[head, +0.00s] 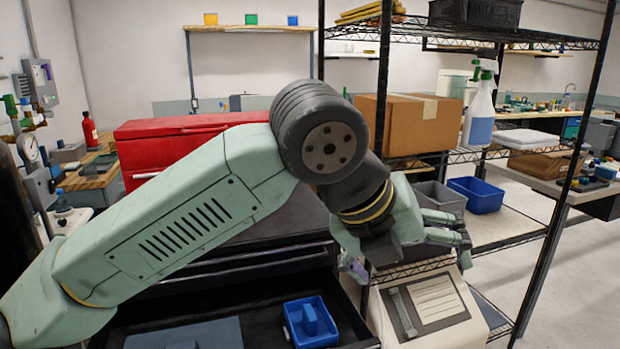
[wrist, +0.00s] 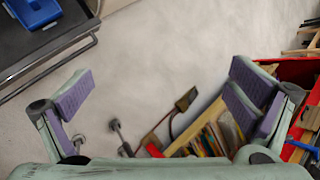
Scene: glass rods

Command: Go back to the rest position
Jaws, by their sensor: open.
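My gripper (head: 411,262) hangs at the end of my bent arm in the head view, in front of the black wire shelf rack. Its fingers are spread wide, with a purple pad showing on the left finger. In the wrist view my gripper (wrist: 160,92) is also open, with purple pads on both sides and nothing between them but pale grey floor behind. No glass rod can be made out in either view.
A blue tray (head: 311,324) lies in the open dark drawer below my arm. A red tool chest (head: 160,140) stands behind my arm. The rack holds a cardboard box (head: 414,122), a spray bottle (head: 479,118) and a blue bin (head: 476,194). Open floor lies at the right.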

